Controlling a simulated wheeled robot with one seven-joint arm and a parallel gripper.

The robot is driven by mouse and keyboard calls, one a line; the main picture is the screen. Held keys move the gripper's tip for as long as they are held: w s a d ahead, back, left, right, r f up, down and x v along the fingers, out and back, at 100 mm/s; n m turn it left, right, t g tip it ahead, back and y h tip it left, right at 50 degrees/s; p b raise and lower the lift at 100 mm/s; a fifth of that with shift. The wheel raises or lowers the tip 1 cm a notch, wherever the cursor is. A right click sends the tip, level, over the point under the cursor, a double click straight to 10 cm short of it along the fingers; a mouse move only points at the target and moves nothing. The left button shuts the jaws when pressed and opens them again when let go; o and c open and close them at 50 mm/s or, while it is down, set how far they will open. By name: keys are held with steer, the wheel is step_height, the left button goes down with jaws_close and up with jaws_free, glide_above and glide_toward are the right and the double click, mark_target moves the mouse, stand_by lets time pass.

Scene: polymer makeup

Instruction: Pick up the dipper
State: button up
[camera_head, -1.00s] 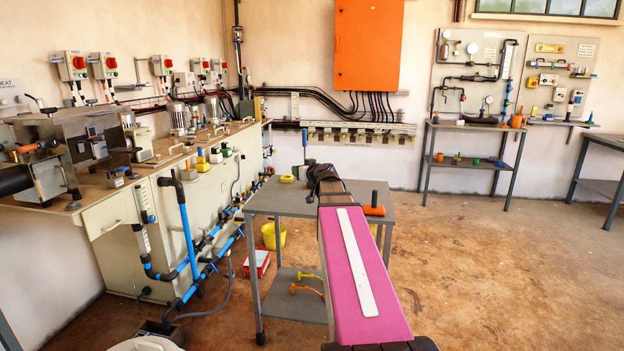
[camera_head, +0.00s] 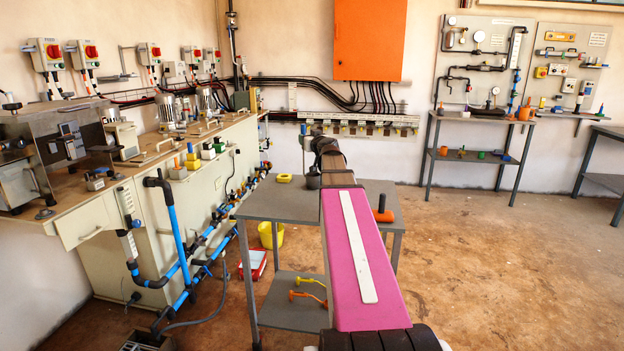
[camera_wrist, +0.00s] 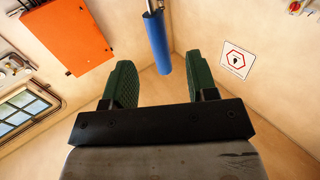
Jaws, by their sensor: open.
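What I take for the dipper stands upright on the grey table, with a thin shaft (camera_head: 304,155) and a grey lower part (camera_head: 313,181) left of my arm's far end. In the wrist view its blue handle (camera_wrist: 157,42) shows, with metal at the top edge; its lower part is out of that view. My gripper (camera_wrist: 159,80) is open and empty, its two green fingers spread apart. The handle appears in the gap between them, seemingly beyond the tips. In the head view my gripper (camera_head: 322,146) is small and partly hidden by my arm.
A yellow bucket (camera_head: 270,235) stands behind. A long workbench (camera_head: 150,175) is on the left. Floor at right is clear.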

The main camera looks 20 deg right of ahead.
steer(key=w, duration=0.7)
steer(key=shift+w+a, duration=0.15)
steer(key=shift+w, duration=0.2)
jaws_close()
